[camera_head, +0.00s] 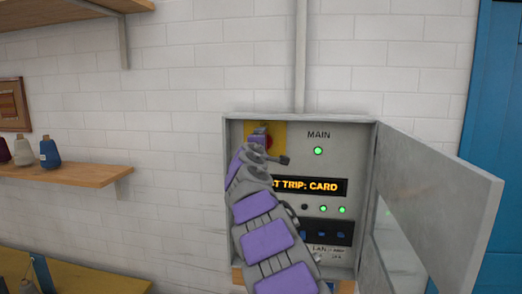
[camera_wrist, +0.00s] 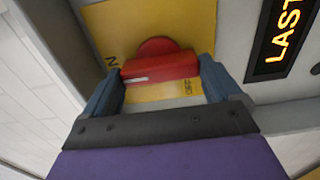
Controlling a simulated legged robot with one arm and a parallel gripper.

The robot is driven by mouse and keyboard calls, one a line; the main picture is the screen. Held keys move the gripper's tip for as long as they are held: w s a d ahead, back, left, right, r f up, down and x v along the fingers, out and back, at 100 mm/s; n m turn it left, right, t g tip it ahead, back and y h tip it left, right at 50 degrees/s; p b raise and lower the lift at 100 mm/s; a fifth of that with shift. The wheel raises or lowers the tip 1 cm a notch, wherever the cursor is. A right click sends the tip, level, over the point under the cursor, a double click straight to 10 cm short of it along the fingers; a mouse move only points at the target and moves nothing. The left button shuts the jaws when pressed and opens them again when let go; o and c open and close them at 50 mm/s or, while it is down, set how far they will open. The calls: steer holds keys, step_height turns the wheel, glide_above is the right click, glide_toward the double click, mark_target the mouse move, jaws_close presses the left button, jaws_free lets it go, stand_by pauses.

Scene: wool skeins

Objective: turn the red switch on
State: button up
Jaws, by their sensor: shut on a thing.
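The red switch (camera_wrist: 160,66) is a rotary knob with a bar handle on a yellow plate (camera_wrist: 110,25). My gripper (camera_wrist: 162,76) has one finger at each end of the red bar and is shut on it. A white mark on the bar lies toward its left end, near a partly hidden label ending in "N". An "OFF" label shows at the lower right of the bar. In the head view my gripper (camera_head: 262,141) is at the yellow plate (camera_head: 280,128), top left in the panel, and mostly covers the switch.
The grey electrical box (camera_head: 366,175) has its door (camera_head: 440,205) swung open to the right. A display (camera_head: 310,186) reads "...T TRIP: CARD". A green lamp (camera_head: 318,151) is lit under "MAIN". Blue breakers (camera_head: 322,234) sit below. A wool shelf (camera_head: 75,174) is at left.

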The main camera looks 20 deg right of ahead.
steer(key=shift+d+f, duration=0.15)
steer(key=shift+f, duration=0.3)
steer(key=o, duration=0.7)
steer(key=shift+r, duration=0.15)
steer(key=shift+o, duration=0.2)
steer(key=shift+s, duration=0.15)
steer(key=v, duration=1.7)
steer(key=shift+a, duration=0.4)
steer(key=shift+r, duration=0.1)
